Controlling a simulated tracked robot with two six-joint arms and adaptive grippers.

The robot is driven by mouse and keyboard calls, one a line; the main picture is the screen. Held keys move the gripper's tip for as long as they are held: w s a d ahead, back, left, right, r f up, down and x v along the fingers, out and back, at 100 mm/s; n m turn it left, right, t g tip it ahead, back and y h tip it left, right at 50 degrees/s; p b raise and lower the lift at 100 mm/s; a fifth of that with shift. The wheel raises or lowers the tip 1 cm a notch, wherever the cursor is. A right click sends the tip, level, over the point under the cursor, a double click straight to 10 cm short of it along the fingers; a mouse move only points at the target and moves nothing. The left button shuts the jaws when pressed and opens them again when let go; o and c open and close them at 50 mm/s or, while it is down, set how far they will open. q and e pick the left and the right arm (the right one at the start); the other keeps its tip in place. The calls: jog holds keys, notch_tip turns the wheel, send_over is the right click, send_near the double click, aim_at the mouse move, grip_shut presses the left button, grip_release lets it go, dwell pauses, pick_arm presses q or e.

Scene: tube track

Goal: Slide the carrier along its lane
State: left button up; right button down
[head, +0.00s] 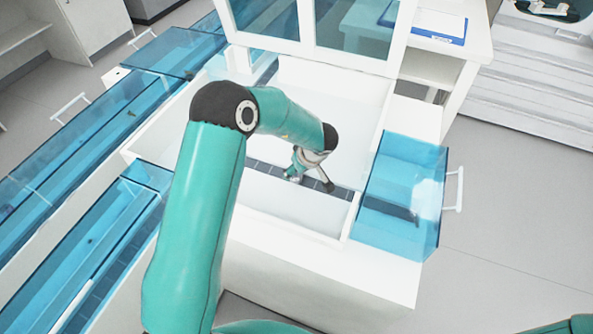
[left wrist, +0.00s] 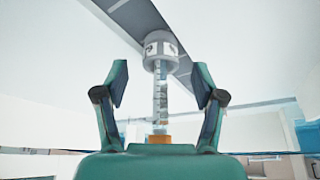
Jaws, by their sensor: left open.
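The carrier (left wrist: 161,46) is a round grey-white puck with dark markings on its side, seen in the left wrist view. It sits on the dark lane (left wrist: 140,18). A clear tube (left wrist: 160,98) with an orange end (left wrist: 159,139) stands out of it towards my palm. My left gripper (left wrist: 161,84) is open, with one finger on each side of the tube and gaps on both sides. In the head view my left gripper (head: 311,172) is low inside the white box, over the dark tiled lane (head: 262,169). The carrier is largely hidden there. My right gripper is not in view.
White walls (head: 290,215) enclose the lane. A blue clear cover with a handle (head: 402,195) stands at the right, and long blue covers (head: 85,135) lie at the left. A raised glazed panel (head: 315,30) stands behind. The floor at right is clear.

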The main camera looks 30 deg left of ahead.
pick_arm(q)
jog(key=v, duration=1)
jog(key=shift+s, duration=0.15)
